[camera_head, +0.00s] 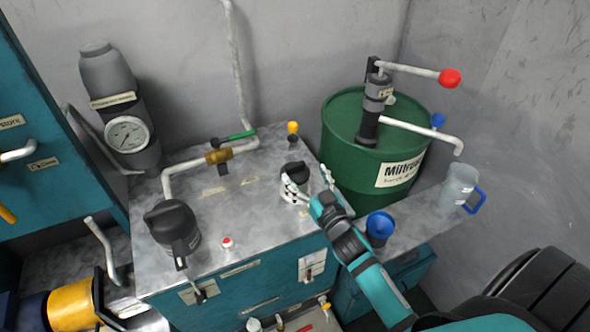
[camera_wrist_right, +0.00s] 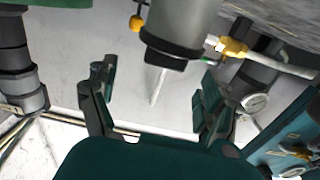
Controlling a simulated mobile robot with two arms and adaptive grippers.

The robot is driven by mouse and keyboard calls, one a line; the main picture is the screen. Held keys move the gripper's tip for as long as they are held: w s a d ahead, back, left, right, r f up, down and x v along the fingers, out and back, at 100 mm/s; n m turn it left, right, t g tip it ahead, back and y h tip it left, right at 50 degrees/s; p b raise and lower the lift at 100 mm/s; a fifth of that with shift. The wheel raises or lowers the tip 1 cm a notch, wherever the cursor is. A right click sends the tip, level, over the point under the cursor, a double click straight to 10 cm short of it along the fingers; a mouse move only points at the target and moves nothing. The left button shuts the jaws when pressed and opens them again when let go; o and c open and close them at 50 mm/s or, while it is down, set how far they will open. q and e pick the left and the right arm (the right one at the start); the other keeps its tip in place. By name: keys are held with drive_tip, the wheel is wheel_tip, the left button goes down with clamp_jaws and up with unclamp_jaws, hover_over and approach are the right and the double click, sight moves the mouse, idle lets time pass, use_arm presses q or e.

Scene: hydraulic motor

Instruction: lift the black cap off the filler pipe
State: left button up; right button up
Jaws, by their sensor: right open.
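The black cap (camera_head: 295,170) sits on the filler pipe on top of the metal tank, beside the green drum. My right gripper (camera_head: 311,183) is open close in front of the cap, partly hiding the pipe below it. In the right wrist view, which looks upside down, the grey filler pipe (camera_wrist_right: 183,22) comes in from the top with the dark cap (camera_wrist_right: 165,52) at its lower end. My open fingers (camera_wrist_right: 155,92) stand to either side, apart from it, with nothing between their tips. My left gripper is not in view.
The green drum (camera_head: 345,122) with a hand pump (camera_head: 375,100) stands right of the tank top (camera_head: 250,225). A yellow knob (camera_head: 293,128) is behind the cap. A brass valve (camera_head: 218,156) and black motor (camera_head: 172,225) are left. A blue funnel (camera_head: 379,226) and clear jug (camera_head: 459,186) are right.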

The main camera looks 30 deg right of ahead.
sight(295, 164)
drive_tip(key=shift+w, duration=0.2)
drive_tip(key=shift+w+r, duration=0.2)
drive_tip(key=shift+w, duration=0.1)
drive_tip(key=w+p, duration=0.1)
drive_tip(key=w, duration=0.2)
drive_tip(key=shift+w+a+p, duration=0.15)
drive_tip(key=shift+w+p, duration=0.15)
drive_tip(key=shift+w, duration=0.1)
drive_tip(key=shift+w+f, duration=0.1)
drive_tip(key=shift+w, duration=0.35)
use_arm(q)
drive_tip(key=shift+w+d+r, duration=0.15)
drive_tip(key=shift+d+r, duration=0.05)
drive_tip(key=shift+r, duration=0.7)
use_arm(e)
drive_tip(key=shift+s, duration=0.1)
drive_tip(key=shift+c, duration=1.1)
drive_tip(key=c, duration=1.1)
